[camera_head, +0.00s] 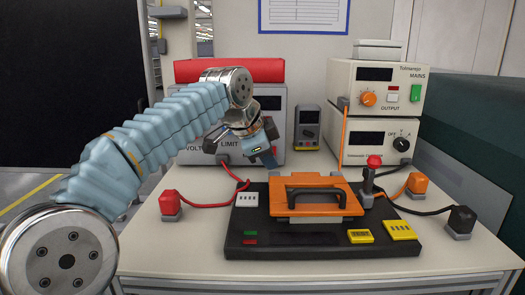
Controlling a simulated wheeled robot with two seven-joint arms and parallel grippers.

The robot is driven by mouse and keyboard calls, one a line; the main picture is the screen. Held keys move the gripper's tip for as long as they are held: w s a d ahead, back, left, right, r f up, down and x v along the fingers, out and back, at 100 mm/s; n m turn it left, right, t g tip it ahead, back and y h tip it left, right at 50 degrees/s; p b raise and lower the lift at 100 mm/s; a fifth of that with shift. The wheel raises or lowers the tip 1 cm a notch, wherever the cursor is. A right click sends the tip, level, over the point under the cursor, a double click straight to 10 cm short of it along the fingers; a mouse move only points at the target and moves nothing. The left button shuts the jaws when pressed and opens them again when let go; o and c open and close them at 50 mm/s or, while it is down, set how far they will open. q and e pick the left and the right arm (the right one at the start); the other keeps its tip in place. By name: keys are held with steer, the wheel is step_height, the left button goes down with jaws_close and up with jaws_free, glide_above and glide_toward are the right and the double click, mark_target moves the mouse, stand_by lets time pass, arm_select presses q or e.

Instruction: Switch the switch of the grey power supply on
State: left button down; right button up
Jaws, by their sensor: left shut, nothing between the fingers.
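The grey power supply (277,104) stands at the back of the table, left of centre. Its front carries lettering reading "VOLT" and "LIMIT". My left arm and gripper cover much of that front, and I cannot make out its switch. My left gripper (268,160) is shut and empty, pointing down in front of the supply's lower right part. I cannot tell whether it touches the supply. My right gripper is not in view.
A red case (190,70) lies on the grey supply. A multimeter (307,128) stands right of it, then stacked cream units (358,118). In front is a black base (330,248) with an orange handled block (290,205). Red cables (200,204) run across the table.

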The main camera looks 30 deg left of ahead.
arm_select(q)
steer(key=shift+w+a+f, duration=0.1)
steer(key=shift+w+a, duration=0.55)
steer(key=shift+w, duration=0.35)
steer(key=shift+f, duration=0.2)
steer(key=shift+w+a+f+t+y+b, duration=0.15)
steer(key=shift+f+t+y+b, duration=0.25)
steer(key=shift+b, duration=0.85)
steer(key=shift+r+t, duration=0.2)
steer(key=shift+t, duration=0.1)
steer(key=shift+r, duration=0.1)
